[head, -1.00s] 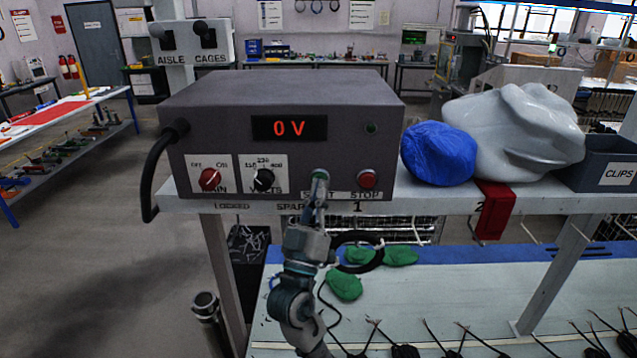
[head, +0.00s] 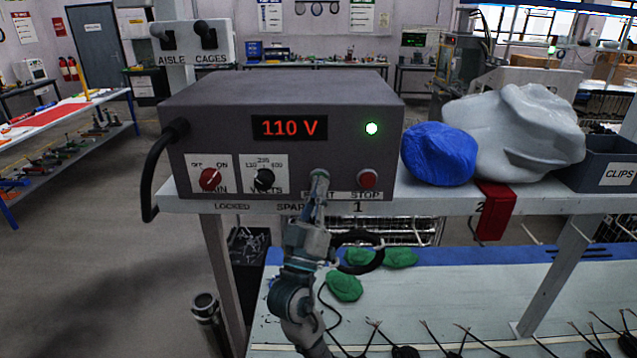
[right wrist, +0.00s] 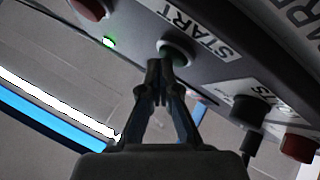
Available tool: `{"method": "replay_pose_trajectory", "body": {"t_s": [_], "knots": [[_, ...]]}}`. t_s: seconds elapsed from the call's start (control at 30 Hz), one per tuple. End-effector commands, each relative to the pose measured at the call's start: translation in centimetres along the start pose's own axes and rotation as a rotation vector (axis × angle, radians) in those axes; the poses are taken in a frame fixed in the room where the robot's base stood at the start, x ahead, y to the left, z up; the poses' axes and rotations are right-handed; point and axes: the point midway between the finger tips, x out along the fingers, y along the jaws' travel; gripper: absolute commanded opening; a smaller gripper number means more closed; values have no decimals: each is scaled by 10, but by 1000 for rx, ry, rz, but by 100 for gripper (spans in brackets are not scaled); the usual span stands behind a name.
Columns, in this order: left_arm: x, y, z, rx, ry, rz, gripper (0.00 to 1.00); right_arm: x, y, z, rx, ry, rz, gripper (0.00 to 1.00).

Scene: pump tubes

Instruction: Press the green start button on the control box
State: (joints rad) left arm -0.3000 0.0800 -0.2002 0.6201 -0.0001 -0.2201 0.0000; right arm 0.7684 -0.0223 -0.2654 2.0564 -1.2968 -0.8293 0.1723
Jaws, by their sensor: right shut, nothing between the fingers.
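The grey control box (head: 290,125) sits on a shelf, its display (head: 289,127) reading 110 V in red. A round lamp (head: 371,128) on its front glows green. The green start button (head: 320,175) is low on the front, partly hidden by my right gripper (head: 318,185). In the right wrist view the button (right wrist: 177,50) shows beside the START label, with my right gripper (right wrist: 158,65) shut, empty, its tips at the button's edge; I cannot tell if they press it. The red stop button (head: 367,179) is to its right. My left gripper is not in view.
A red main knob (head: 210,179) and a black volts knob (head: 263,179) are left of the start button. A blue bundle (head: 438,153), a grey-white bundle (head: 515,135) and a clips bin (head: 606,165) stand to the right. Green lumps (head: 344,287) and cables lie on the bench below.

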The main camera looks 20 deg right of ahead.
Motion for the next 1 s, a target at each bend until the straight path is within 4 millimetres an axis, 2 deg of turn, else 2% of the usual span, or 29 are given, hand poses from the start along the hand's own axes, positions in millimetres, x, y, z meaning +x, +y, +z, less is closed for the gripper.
{"method": "replay_pose_trajectory", "body": {"t_s": [0.5, 1.0], "knots": [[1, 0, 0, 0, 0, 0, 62, 1, -1, 2, 0, -2, -1, 0], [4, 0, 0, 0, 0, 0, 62, -14, 8, -10, 0, 0, 0, 0]]}}
